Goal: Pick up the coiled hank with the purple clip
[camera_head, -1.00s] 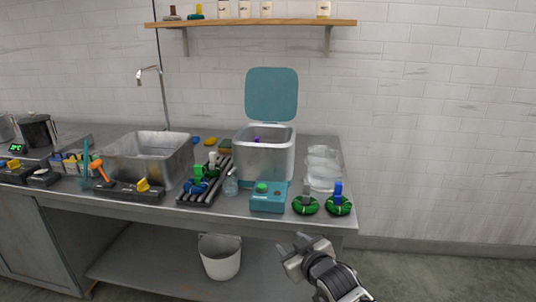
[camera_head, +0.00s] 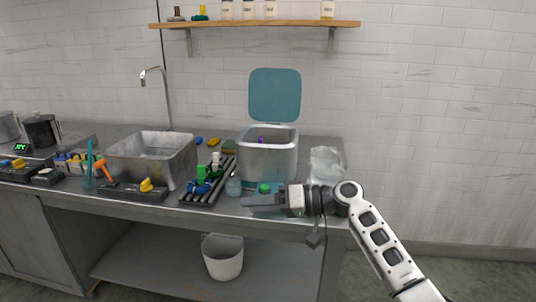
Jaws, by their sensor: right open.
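A small purple clip (camera_head: 261,139) shows just above the near rim inside the open steel vat (camera_head: 267,161). The hank it belongs to is hidden by the vat's wall. My right gripper (camera_head: 262,201) is at the front edge of the bench, below and in front of the vat, with its fingers pointing left. It is open, and I see nothing held in it. My left gripper is not in view.
The vat's teal lid (camera_head: 275,95) stands raised behind it. A dark rack (camera_head: 208,183) with clipped items lies left of the vat, beside a small glass jar (camera_head: 234,187). Clear bags (camera_head: 326,165) lie to its right. A steel sink (camera_head: 153,159) is further left.

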